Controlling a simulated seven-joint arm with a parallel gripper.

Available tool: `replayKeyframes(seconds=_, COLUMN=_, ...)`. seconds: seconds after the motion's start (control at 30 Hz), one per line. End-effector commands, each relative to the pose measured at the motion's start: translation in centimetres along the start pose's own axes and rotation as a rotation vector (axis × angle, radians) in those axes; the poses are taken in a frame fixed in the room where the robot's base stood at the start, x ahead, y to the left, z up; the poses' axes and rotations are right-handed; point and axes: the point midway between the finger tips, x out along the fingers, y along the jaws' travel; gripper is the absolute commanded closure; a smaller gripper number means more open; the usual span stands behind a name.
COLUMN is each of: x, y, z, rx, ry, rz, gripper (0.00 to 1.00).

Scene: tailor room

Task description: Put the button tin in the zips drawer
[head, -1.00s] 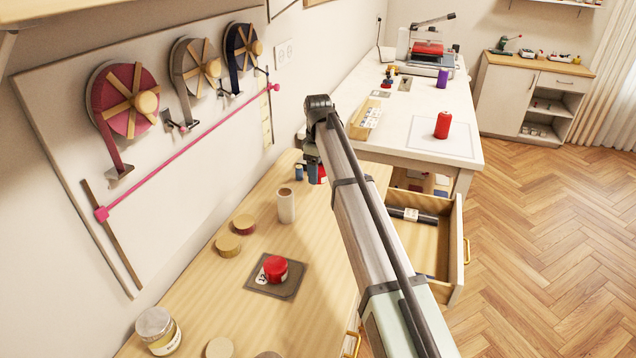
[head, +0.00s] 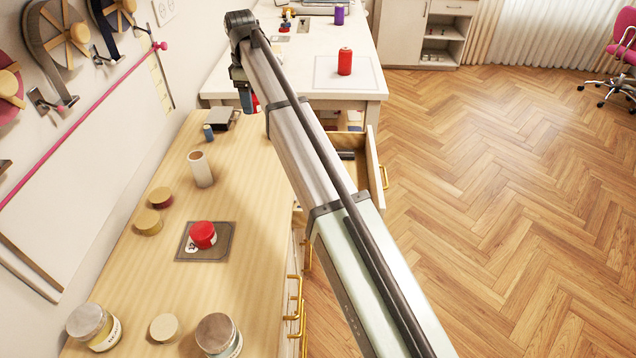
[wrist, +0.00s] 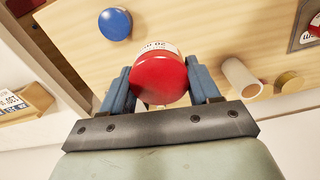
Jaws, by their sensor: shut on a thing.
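My gripper (head: 248,101) is shut on a red round tin with a white label (wrist: 160,79), held between its two blue fingers in the wrist view. In the head view only a sliver of this red tin (head: 257,103) shows behind the fingers, near the far end of the wooden counter. The open drawer (head: 375,155) juts out from the counter's right side, beyond my arm. My arm hides much of it; a dark roll (head: 346,155) shows inside. The drawer's label is not visible.
Another red tin (head: 203,234) sits on a grey mat (head: 222,245). A white table (head: 290,80) lies beyond.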

Motion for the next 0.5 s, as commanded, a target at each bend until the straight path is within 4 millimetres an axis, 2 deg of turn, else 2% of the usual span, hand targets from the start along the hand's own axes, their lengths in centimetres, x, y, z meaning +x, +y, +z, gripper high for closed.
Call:
replayKeyframes(seconds=0.03, x=0.0, y=0.6, z=1.9, rx=0.007, ry=0.0, rz=0.0, gripper=0.72)
replayKeyframes(seconds=0.3, x=0.1, y=3.9, z=12.2, rx=0.021, ry=0.0, rz=0.0, gripper=0.72)
replayKeyframes(seconds=0.5, x=0.1, y=5.3, z=18.5, rx=0.028, ry=0.0, rz=0.0, gripper=0.72)
